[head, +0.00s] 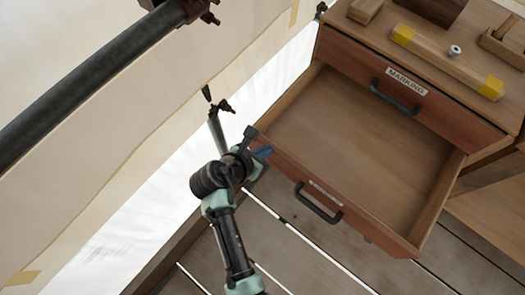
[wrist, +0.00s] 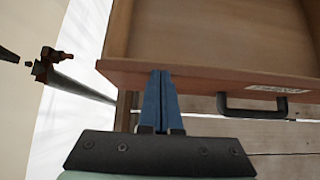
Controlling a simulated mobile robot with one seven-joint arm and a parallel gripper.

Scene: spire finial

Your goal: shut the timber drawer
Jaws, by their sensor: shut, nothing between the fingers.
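The timber drawer (head: 365,150) is pulled far out of its wooden cabinet, and its inside looks empty. Its front carries a dark bar handle (head: 318,203) and a pale label. In the wrist view the drawer front (wrist: 205,77) spans the upper part, with the handle (wrist: 252,108) to the right of my fingers. My gripper (wrist: 160,85) has its blue fingers shut together, with nothing between them. The fingertips are at the left end of the drawer front; whether they touch it I cannot tell. In the head view my gripper (head: 262,153) is partly hidden by my wrist.
Above it, a shut drawer labelled MARKING (head: 405,82) has its own handle. Timber pieces and a small roll (head: 454,50) lie on the cabinet top. A scaffold pole (head: 217,130) and pale sheeting (head: 120,110) stand close on the left. Gapped floor planks (head: 300,255) lie below.

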